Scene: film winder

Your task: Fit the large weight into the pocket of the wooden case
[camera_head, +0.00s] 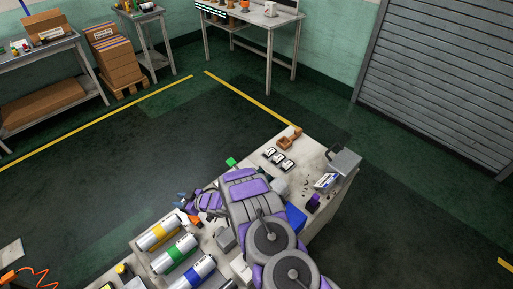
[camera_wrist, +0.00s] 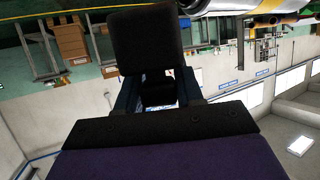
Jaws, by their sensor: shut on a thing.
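My gripper (camera_head: 183,198) reaches past the bench's left edge in the head view, with dark blue-grey fingers. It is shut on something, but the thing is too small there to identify. In the wrist view a dark square block (camera_wrist: 147,42) stands at the finger ends. I cannot tell whether it is the large weight or part of my gripper. A small brown piece that looks like the wooden case (camera_head: 290,140) lies at the bench's far corner, away from my gripper. Its pocket is too small to make out.
The bench (camera_head: 313,157) holds three small black-and-white items (camera_head: 278,159), a green block (camera_head: 231,162), a grey box (camera_head: 345,161) and coloured cylinders (camera_head: 175,252). My arm hides the bench's middle. The floor to the left is open.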

